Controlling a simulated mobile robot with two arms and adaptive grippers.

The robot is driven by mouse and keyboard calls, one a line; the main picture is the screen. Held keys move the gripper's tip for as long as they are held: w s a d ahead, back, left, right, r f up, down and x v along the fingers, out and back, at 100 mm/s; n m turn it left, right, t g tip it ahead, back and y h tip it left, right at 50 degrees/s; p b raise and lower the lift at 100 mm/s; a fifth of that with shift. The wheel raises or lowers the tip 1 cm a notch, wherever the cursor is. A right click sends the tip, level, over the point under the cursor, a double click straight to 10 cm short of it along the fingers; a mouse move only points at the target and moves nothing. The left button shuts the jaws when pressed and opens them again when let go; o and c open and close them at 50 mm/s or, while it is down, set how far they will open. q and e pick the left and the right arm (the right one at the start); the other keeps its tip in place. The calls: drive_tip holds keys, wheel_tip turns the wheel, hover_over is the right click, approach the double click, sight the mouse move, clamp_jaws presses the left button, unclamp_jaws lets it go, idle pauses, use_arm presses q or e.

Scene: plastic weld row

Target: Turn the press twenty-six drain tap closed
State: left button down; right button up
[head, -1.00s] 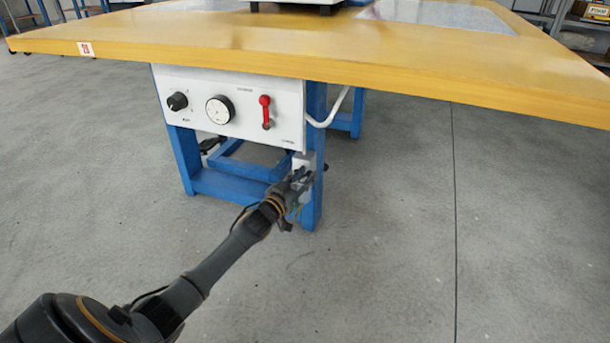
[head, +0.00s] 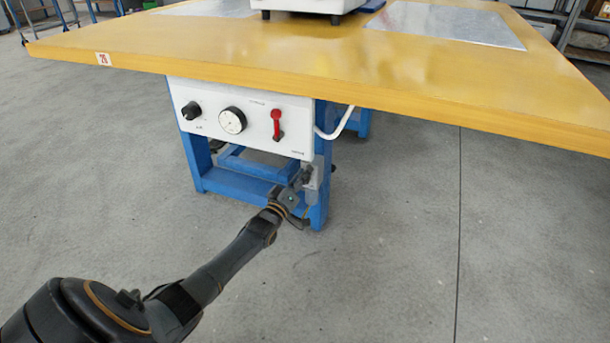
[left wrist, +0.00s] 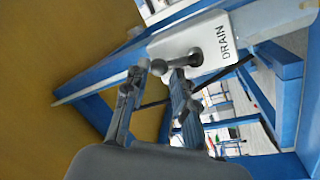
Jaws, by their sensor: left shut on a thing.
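The press table (head: 280,45) has a yellow top with a "26" label (head: 104,59) on its front edge. My left gripper (head: 300,181) is low at the right blue leg, under the white panel. In the left wrist view its fingers (left wrist: 158,80) are on either side of the ball end, shut on the tap lever. In the head view the gripper largely hides the tap. My right gripper is out of view.
A white hose (head: 338,127) runs beside the right leg. The grey floor (head: 420,230) to the right is clear.

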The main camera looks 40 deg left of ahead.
use_arm(q)
drive_tip(key=shift+s+f+n+y, duration=0.15)
drive_tip(key=shift+f+n+y, duration=0.15)
drive_tip(key=shift+f+n, duration=0.6)
drive_tip(key=shift+r+n, duration=0.25)
drive_tip(key=shift+n, duration=0.15)
drive_tip(key=c, duration=1)
unclamp_jaws()
drive_tip(key=shift+d, duration=0.1)
drive_tip(key=shift+r, duration=0.1)
drive_tip(key=shift+a+r, duration=0.15)
drive_tip(key=shift+a, duration=0.05)
drive_tip(key=v, duration=1.1)
drive_tip(key=shift+s, duration=0.4)
